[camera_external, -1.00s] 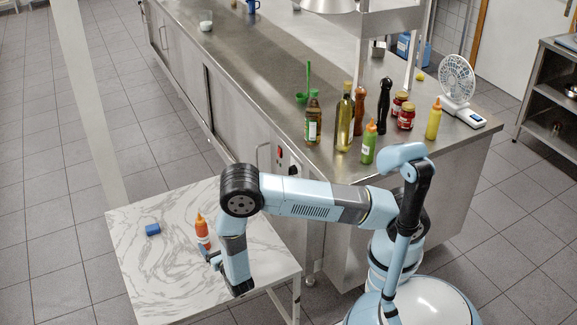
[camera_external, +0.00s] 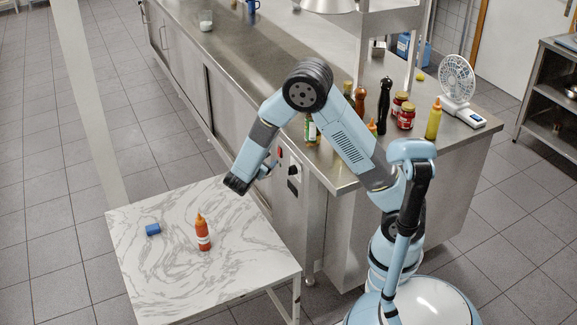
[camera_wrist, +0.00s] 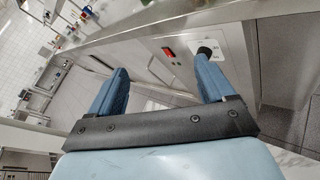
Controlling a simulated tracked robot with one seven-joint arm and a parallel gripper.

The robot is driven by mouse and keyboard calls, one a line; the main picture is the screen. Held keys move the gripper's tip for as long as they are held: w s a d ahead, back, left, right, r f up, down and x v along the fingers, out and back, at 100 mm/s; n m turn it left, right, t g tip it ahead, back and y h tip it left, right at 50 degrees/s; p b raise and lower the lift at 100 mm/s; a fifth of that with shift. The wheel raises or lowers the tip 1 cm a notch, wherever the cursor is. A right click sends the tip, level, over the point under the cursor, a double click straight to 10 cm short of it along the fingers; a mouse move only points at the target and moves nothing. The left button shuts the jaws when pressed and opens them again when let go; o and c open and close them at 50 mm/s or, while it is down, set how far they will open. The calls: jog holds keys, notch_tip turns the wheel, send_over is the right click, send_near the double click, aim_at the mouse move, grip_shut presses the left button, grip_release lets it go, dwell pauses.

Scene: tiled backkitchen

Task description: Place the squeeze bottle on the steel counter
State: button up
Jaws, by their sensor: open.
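A red squeeze bottle (camera_external: 203,236) with an orange nozzle and a white label stands upright on the white marble-patterned table (camera_external: 150,285). My gripper (camera_external: 256,180) is up and to the right of this bottle, clear of it, above the table's far right side. In the wrist view my gripper (camera_wrist: 163,82) is open, with nothing between its two blue fingers. The steel counter (camera_external: 240,75) runs behind the table. A yellow squeeze bottle (camera_external: 433,120) stands on the counter's right part. Another orange-tipped bottle (camera_external: 371,128) there is mostly hidden by my arm.
A blue cylinder (camera_external: 153,230) lies on the table, left of the red bottle. Jars (camera_external: 406,116), a black pepper mill (camera_external: 384,105) and a white fan (camera_external: 457,80) crowd the counter's right end. The counter's middle stretch is clear.

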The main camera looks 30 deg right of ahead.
jog(key=s+d+r+m+g+y, duration=0.2)
jog(key=s+d+r+m+g, duration=0.2)
jog(key=s+d+r+m, duration=0.45)
jog(key=s+d+r+m+g+y, duration=0.1)
jog(key=s+d+r+m+g, duration=0.3)
jog(key=d, duration=0.7)
jog(key=s+d+r+m+t+y, duration=0.1)
jog(key=s+r+m+y, duration=0.3)
jog(key=s, duration=0.4)
jog(key=s+d+r+m+t+y, duration=0.2)
jog(key=s+r+m+y, duration=0.2)
jog(key=s, duration=0.3)
jog(key=shift+s+r+m+t, duration=0.3)
jog(key=shift+s+r+m, duration=0.05)
jog(key=shift+r, duration=0.4)
